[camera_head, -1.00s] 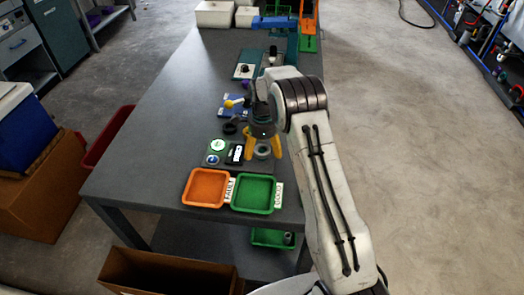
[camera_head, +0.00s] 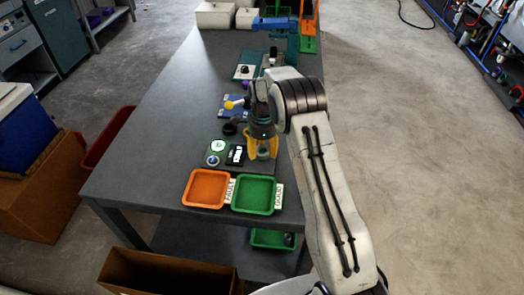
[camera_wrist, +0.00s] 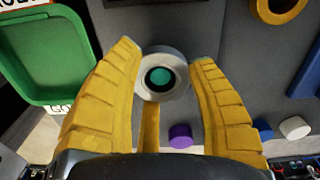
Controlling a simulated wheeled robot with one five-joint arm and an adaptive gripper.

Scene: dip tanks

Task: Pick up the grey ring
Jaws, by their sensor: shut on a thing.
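The grey ring (camera_wrist: 162,53) sits between the yellow fingers of my gripper (camera_wrist: 167,75) in the wrist view. A dark band and a teal round centre show inside it. The fingers are shut on the ring from both sides. In the head view my gripper (camera_head: 262,153) points down over the near right part of the bench, and the ring is mostly hidden between its fingers. I cannot tell whether the ring is clear of the surface beneath it.
An orange tray (camera_head: 206,188) and a green tray (camera_head: 255,194) stand on the bench's near end. A small board (camera_head: 213,158) with round parts and a black display (camera_head: 236,155) lies left of my gripper. A purple knob (camera_wrist: 180,136) shows near the fingers. The bench's left side (camera_head: 150,130) is clear.

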